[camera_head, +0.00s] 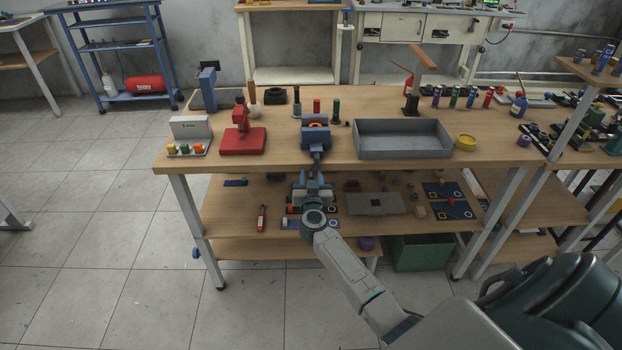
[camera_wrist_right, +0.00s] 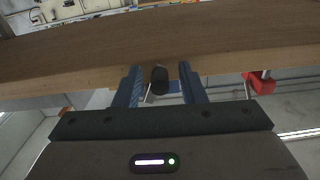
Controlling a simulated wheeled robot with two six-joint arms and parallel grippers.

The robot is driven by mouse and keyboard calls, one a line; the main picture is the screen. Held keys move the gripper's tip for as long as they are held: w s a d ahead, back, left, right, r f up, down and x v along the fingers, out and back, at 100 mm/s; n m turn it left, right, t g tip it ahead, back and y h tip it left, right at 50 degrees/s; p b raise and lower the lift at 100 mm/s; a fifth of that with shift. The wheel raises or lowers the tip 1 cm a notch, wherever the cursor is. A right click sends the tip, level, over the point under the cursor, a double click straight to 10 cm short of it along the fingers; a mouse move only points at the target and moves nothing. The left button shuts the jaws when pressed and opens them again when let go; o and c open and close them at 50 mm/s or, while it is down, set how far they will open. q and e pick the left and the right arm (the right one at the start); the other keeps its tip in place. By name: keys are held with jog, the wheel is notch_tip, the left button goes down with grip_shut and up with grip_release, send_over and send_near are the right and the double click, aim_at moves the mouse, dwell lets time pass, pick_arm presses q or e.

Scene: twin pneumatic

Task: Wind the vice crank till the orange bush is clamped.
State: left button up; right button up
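The blue vice (camera_head: 315,138) stands at the front edge of the wooden bench, with the orange bush (camera_head: 315,124) between its jaws. Whether the jaws touch the bush is too small to tell. The crank (camera_head: 316,159) sticks out at the front of the vice. My right gripper (camera_head: 314,178) is in front of the bench edge, just below the crank. In the right wrist view, its two blue fingers are apart, with the dark crank knob (camera_wrist_right: 159,80) between them and a gap on each side. My left gripper is not in view.
A red press (camera_head: 242,138) stands left of the vice and a grey tray (camera_head: 403,140) right of it. Red and green cylinders stand behind the vice. A lower shelf (camera_head: 270,195) with several parts lies under the bench top, behind my right gripper.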

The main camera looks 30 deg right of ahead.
jog(key=shift+c, duration=0.3)
grip_shut()
jog(key=shift+r, duration=0.1)
